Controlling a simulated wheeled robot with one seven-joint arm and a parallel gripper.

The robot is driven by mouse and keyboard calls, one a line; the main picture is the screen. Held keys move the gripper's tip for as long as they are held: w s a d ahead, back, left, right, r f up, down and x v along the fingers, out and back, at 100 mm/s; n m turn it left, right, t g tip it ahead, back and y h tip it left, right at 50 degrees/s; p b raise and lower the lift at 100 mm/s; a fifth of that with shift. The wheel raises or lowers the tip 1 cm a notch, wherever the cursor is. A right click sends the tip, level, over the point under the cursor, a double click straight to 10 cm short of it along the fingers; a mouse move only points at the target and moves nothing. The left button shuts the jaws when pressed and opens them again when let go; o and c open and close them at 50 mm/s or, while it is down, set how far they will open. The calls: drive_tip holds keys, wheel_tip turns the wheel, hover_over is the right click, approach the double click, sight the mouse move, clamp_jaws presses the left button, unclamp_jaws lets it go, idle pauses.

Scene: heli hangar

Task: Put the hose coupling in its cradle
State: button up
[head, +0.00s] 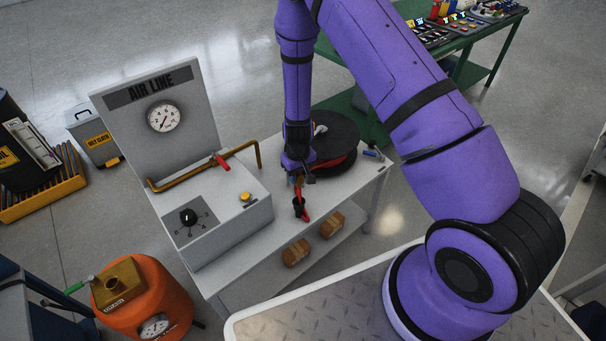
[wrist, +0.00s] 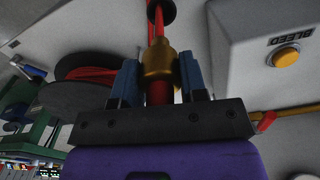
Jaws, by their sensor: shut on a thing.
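The hose coupling (wrist: 160,65) is a brass collar with red hose showing on both sides of it. My gripper (wrist: 157,78) is shut on it, one blue finger on each side. In the head view my gripper (head: 298,180) points down over the grey bench, between the control box and the hose reel. A small black holder (head: 298,208), which looks like the cradle, stands on the bench just below it, with red parts at it. In the wrist view a red length runs from the coupling to a black ring at the top edge. I cannot tell whether the coupling touches the cradle.
The air line panel (head: 155,105) and its control box (head: 215,225) with a brass pipe stand left of my gripper. The black hose reel (head: 335,140) is close behind to the right. Two brown blocks (head: 296,252) lie on the lower shelf. An orange tank (head: 150,300) stands at front left.

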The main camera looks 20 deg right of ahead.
drive_tip(key=shift+s+f, duration=0.15)
drive_tip(key=shift+f, duration=0.8)
drive_tip(key=shift+a+f, duration=0.15)
drive_tip(key=shift+f, duration=2.1)
drive_tip(key=shift+f, duration=1.95)
drive_tip(key=o, duration=1.6)
drive_tip(key=shift+c, duration=0.2)
drive_tip(key=shift+r, duration=0.1)
drive_tip(key=shift+r, duration=5.45)
